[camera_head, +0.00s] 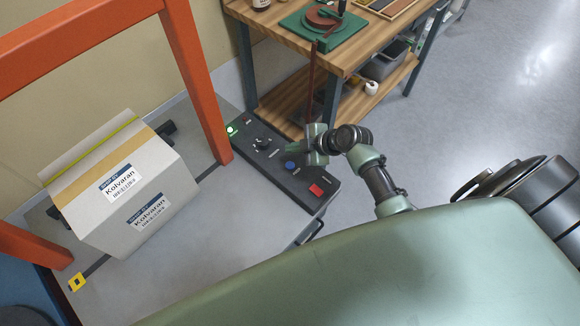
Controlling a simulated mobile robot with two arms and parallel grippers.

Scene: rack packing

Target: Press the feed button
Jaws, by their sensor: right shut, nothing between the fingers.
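A dark control panel (273,151) runs diagonally across the middle of the view. My right gripper (311,157) is shut and empty, over the panel's right edge close to the blue button. Whether it touches the panel is unclear. My left gripper is out of view.
A cardboard box (151,208) labelled Kolvaran sits left of the panel, by an orange frame (199,90). A wooden workbench (347,62) with a lower shelf stands behind the panel. Grey floor is clear at right.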

